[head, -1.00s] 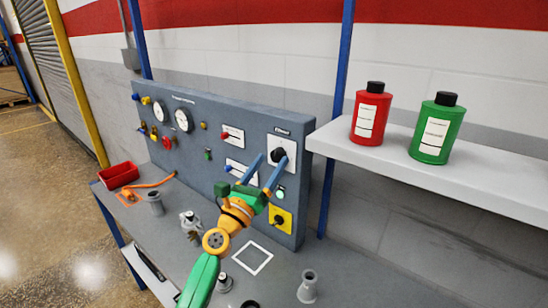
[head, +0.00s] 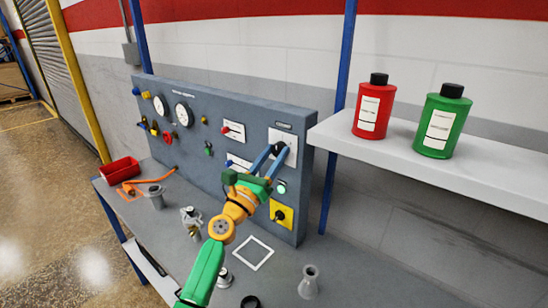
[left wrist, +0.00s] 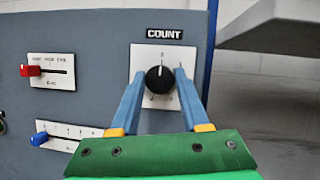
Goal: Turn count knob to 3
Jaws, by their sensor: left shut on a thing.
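The count knob (left wrist: 159,80) is a round black knob on a white plate (left wrist: 153,55) under a COUNT label (left wrist: 164,34). A pale mark on it points roughly straight up in the left wrist view. In the head view the knob (head: 280,148) sits at the upper right of the grey panel. My left gripper (head: 276,150) has its two blue fingers on either side of the knob and is shut on it. In the left wrist view the fingertips (left wrist: 160,76) flank the knob left and right. My right gripper is not in view.
A red-handled slider (left wrist: 30,71) and a blue-handled slider (left wrist: 39,138) are left of the knob. Below it are a green button (head: 281,187) and a yellow-plated switch (head: 281,214). A white shelf (head: 480,182) with red (head: 373,106) and green (head: 441,121) bottles juts out at right.

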